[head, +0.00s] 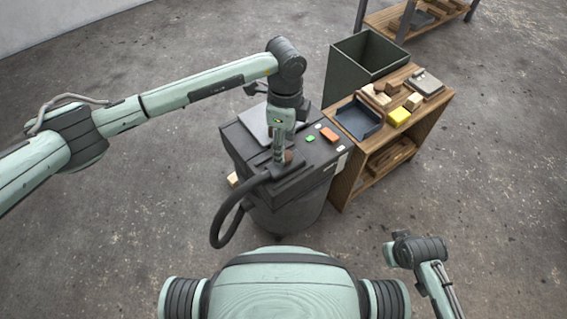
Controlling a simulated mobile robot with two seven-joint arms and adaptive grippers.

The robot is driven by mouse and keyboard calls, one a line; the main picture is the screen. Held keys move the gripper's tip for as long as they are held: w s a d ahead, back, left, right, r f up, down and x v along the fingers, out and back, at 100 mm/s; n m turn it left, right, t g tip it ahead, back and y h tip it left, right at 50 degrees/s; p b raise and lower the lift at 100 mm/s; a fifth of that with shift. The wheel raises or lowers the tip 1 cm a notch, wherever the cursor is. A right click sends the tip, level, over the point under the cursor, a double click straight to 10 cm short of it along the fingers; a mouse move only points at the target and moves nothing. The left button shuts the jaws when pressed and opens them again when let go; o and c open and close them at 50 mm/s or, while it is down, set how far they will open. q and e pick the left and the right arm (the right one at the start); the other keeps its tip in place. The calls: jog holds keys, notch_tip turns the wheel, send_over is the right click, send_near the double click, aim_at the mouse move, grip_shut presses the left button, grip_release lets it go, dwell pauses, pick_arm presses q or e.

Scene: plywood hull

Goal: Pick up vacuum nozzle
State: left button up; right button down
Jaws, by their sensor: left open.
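A dark vacuum machine (290,215) with a black, round lower body stands in the middle of the head view. A thick black hose (219,228) loops out from its left front side and up to its top front edge. The hose's upper end (262,177) meets a dark piece there. I cannot clearly tell the nozzle from the other dark parts. My left gripper (281,158) points down over the top of the machine, close to the hose's upper end. It is open, and its fingers partly hide what lies beneath. My right gripper is not in view.
The machine's top carries a grey panel (256,122), a green button (310,138) and an orange block (329,135). A wooden bench (345,188) with a dark tray (358,120) and a yellow block (398,117) stands close on the right. A dark bin (345,82) is behind. Floor at left is clear.

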aim_at(294, 160)
pick_arm(q)
notch_tip(294, 160, down, 4)
jog(key=shift+s+d+f, duration=0.1)
jog(key=shift+s+f, duration=0.05)
jog(key=shift+f, duration=0.05)
jog(key=shift+c, duration=0.3)
grip_shut()
